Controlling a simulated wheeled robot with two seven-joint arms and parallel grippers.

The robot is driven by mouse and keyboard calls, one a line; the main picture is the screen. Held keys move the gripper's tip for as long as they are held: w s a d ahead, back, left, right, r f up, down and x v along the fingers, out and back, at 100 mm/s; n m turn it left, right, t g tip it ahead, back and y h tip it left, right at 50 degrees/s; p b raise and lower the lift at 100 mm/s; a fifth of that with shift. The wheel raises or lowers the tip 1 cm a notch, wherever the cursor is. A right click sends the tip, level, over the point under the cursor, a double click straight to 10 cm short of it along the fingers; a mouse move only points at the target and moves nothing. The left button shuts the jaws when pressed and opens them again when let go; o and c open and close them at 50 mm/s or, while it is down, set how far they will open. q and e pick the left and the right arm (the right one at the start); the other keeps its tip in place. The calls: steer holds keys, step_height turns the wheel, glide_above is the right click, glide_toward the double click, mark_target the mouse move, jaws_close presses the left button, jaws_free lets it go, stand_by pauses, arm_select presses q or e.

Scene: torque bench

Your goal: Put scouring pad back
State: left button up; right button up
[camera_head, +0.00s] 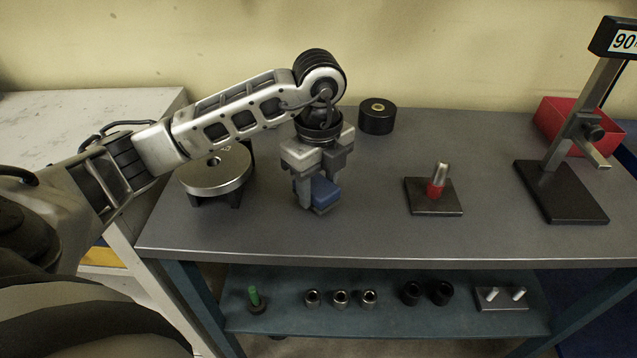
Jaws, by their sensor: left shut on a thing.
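The scouring pad, seen as a small blue block (326,190), is between the fingers of my left gripper (315,203). The gripper points down over the left-middle part of the grey bench top (370,225) and is shut on the pad. The fingers hide part of the pad. I cannot tell whether the pad touches the bench. My right gripper is not in view.
A round metal disc on a stand (214,170) is left of the gripper. A black cylinder (377,116) stands behind. A plate with a red-collared post (435,197), a gauge stand (562,190) and a red bin (560,118) are to the right. The lower shelf (390,323) holds sockets.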

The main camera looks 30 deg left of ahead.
arm_select(q)
steer(key=shift+f, duration=0.3)
steer(key=shift+f, duration=0.15)
steer(key=o, duration=1)
steer(key=shift+c, duration=0.2)
